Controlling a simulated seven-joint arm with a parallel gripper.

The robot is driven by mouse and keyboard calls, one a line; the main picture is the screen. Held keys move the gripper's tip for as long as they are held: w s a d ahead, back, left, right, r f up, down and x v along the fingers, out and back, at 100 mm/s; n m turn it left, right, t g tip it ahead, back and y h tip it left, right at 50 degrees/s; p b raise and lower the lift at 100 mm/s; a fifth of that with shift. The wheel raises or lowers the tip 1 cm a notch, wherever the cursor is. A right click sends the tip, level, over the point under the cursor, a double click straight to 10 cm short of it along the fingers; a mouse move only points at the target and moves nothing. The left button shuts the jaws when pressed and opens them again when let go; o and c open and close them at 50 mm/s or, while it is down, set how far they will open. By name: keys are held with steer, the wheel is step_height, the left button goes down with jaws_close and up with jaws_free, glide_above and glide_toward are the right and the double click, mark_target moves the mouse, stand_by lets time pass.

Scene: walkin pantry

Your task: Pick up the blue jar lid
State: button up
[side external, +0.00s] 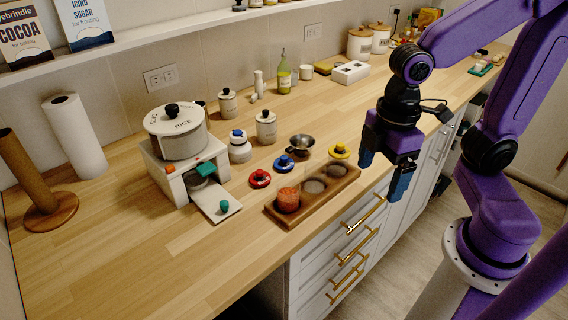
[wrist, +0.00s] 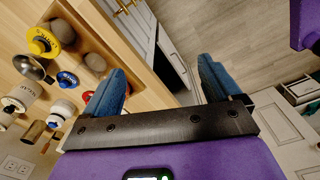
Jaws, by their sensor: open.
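The blue jar lid (side external: 284,163) lies on the wooden counter, between the red lid (side external: 260,179) and the yellow lid (side external: 340,151). It has a dark blue rim and a knob on top. In the wrist view the blue lid (wrist: 67,79) shows at the left, outside the space between my fingers. My gripper (side external: 383,175) is open and empty, with blue fingers pointing down. It hangs in the air to the right of the lids, near the counter's front edge. The wrist view shows my gripper (wrist: 162,68) over the counter edge and floor.
A wooden tray (side external: 322,203) holding an orange-filled jar (side external: 288,200) and other jars stands in front of the lids. A rice dispenser (side external: 178,140) is at the left.

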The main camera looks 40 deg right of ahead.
steer(key=w+a+r+n, duration=0.2)
steer(key=w, duration=1.4)
steer(key=n, duration=0.3)
glide_above(284, 157)
steer(key=f, duration=0.1)
step_height(284, 157, down, 16)
steer(key=shift+f, duration=0.2)
steer(key=c, duration=1.1)
